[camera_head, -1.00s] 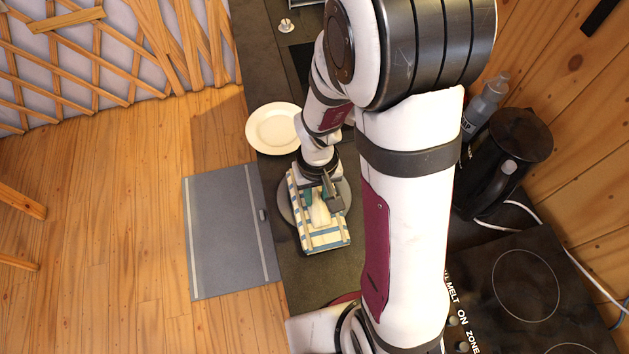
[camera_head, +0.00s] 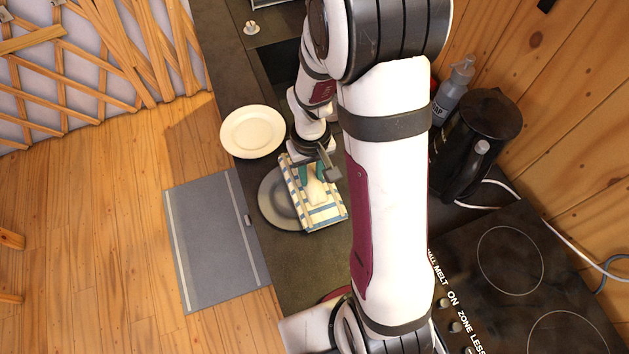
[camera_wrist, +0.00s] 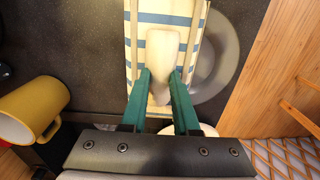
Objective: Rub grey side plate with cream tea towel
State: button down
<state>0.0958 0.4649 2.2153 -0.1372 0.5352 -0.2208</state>
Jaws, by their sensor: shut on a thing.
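The cream tea towel (camera_head: 328,214) with blue stripes lies across the grey side plate (camera_head: 274,203) on the dark counter. It covers the plate's right part and reaches past its right edge; the plate's left side is bare. In the wrist view the towel (camera_wrist: 190,42) shows as a striped pad with a raised pale grip part, and the grey plate (camera_wrist: 222,62) shows at its right. My gripper (camera_wrist: 161,80), with green fingers, is shut on that raised part. In the head view my gripper (camera_head: 313,174) is above the plate, partly hidden by my arm.
A cream plate (camera_head: 253,132) stands beyond the grey plate, near the counter's left edge. A yellow mug (camera_wrist: 32,108) shows in the wrist view. A black kettle (camera_head: 478,145), a soap bottle (camera_head: 453,88) and a hob (camera_head: 510,270) are to the right.

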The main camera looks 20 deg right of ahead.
jog(key=w, duration=0.3)
jog(key=shift+w+d, duration=0.1)
jog(key=shift+w+r, duration=0.1)
jog(key=shift+w, duration=0.25)
jog(key=shift+r, duration=4)
jog(key=shift+s, duration=0.1)
